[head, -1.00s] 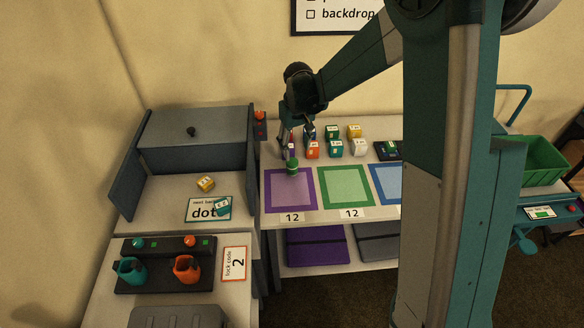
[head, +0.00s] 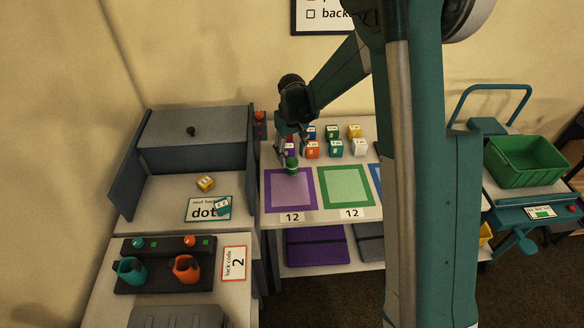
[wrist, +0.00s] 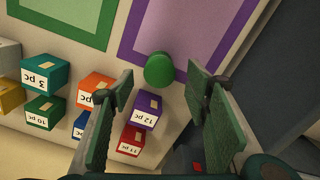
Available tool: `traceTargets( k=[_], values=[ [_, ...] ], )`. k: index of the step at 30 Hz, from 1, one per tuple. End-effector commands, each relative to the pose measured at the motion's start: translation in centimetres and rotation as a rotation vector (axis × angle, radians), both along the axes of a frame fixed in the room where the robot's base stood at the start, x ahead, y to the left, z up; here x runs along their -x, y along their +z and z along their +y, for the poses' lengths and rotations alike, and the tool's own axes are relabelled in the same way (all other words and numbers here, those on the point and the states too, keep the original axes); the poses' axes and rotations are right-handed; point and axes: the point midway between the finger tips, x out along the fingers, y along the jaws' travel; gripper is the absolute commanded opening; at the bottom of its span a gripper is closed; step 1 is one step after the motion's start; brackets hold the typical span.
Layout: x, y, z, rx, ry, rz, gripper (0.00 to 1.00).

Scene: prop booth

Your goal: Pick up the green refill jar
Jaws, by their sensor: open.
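The green refill jar (head: 292,165) stands at the back edge of the purple-framed square (head: 290,190) on the table. In the wrist view the jar (wrist: 159,69) is seen from above as a green round top, ahead of the fingers and between their lines. My gripper (head: 292,150) is just behind and above the jar in the head view. In the wrist view my gripper (wrist: 168,88) has its two green-padded fingers wide apart with nothing between the pads. The jar's lower part is mostly hidden from above.
Several labelled small boxes stand behind the jar, among them a purple one (wrist: 144,109), a red one (wrist: 131,140) and an orange one (wrist: 95,88). A green-framed square (head: 346,187) lies to the right. A grey cabinet (head: 195,140) stands to the left.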

Motion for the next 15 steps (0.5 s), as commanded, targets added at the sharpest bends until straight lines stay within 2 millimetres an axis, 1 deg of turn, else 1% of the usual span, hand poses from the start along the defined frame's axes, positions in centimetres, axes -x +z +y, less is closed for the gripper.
traceTargets(
  k=[1,5,15],
  values=[
    [-0.04,-0.51,0.01,0.000,0.000,0.000,0.47],
    [-0.04,-1.25,-0.01,0.000,0.000,0.000,0.47],
    [0.00,-1.37,-0.01,0.000,0.000,0.000,0.47]
  ],
)
